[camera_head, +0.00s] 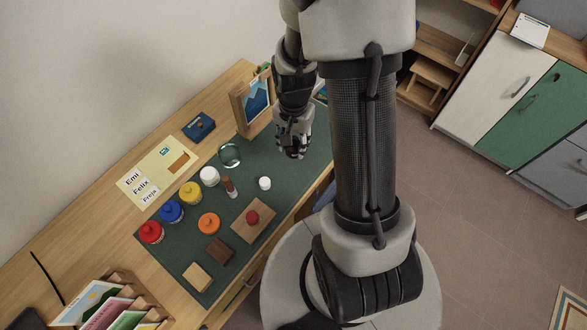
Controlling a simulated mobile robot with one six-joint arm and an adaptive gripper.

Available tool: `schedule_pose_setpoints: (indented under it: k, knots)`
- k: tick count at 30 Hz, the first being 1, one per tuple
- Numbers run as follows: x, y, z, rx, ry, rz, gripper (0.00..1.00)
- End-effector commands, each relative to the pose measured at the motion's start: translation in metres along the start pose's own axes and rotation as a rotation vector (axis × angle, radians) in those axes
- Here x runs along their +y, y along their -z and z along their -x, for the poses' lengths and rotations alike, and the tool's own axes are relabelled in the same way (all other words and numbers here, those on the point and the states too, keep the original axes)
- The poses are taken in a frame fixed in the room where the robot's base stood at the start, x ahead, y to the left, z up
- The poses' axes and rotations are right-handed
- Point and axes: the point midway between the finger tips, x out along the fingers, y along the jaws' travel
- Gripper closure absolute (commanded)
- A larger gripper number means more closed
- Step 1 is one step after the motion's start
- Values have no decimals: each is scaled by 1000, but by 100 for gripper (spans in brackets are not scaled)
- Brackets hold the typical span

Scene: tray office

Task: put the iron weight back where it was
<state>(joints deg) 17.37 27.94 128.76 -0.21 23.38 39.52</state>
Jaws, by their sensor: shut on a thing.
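My gripper (294,152) points down over the far right part of the green desk mat (285,185). It is shut on a small dark thing at its fingertips. The fingers hide most of that thing, and I take it for the iron weight, since no other iron weight shows on the desk. I cannot tell whether it touches the mat. A wooden board (247,232) with a red knob-like piece (252,217) lies on the mat's front part.
Red (151,232), blue (171,211) and yellow (191,193) jars, an orange jar (209,223), white pieces (209,176), a glass disc (230,154) and wooden blocks (197,277) stand left of my gripper. A picture frame (240,115) stands behind it. My arm hides the desk's right end.

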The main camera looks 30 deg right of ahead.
Motion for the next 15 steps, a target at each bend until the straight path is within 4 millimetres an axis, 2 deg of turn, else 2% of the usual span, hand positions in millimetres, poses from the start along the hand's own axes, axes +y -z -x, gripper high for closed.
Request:
schedule_pose_setpoints:
  k: [1, 9, 15]
  knots:
    - [1, -1, -19, -4, -3, 1, 100]
    - [0, 0, -84, -1, -1, 2, 100]
    - [-1, 0, -105, 1, 1, 2, 100]
